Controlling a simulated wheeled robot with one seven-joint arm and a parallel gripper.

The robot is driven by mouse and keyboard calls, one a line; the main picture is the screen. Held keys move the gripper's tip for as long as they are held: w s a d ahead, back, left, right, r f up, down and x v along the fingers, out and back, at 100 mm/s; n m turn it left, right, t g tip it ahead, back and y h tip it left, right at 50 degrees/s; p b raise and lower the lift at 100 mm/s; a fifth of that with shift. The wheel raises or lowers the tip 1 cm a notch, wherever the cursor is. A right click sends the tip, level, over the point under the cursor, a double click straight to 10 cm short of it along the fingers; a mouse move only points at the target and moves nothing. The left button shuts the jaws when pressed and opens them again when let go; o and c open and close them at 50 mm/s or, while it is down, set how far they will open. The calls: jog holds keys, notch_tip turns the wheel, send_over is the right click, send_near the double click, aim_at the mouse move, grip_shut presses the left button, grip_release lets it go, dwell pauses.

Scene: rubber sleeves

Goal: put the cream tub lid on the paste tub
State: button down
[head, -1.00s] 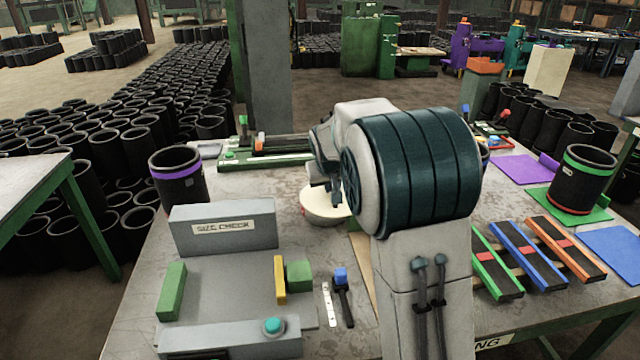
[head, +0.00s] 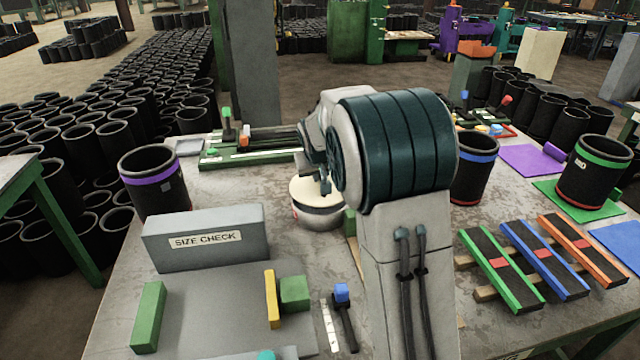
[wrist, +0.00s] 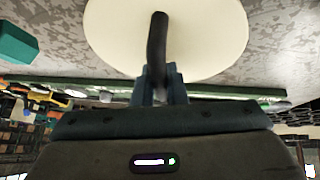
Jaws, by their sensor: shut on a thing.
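The cream tub lid (wrist: 200,40) is a flat round disc with a black upright handle (wrist: 157,45). My gripper (wrist: 160,82) is shut on this handle in the wrist view. In the head view the lid (head: 312,193) sits level at the top of the paste tub (head: 322,218), a round grey tub with a small red mark on its left. My gripper (head: 325,183) is above the lid there, partly hidden by my arm. The lid looks lined up with the tub's mouth; I cannot tell whether it is fully seated or slightly above the rim.
A grey size check block (head: 205,238) stands front left of the tub. A purple-banded sleeve (head: 152,180) is at left, a blue-banded sleeve (head: 474,168) at right. A green-based fixture (head: 250,155) lies behind. Striped strips (head: 500,265) lie at front right.

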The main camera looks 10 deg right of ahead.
notch_tip(320, 180, down, 3)
jog(key=shift+r, duration=0.1)
jog(key=c, duration=1.5)
grip_release()
jog(key=shift+o, duration=0.2)
jog(key=shift+r, duration=0.1)
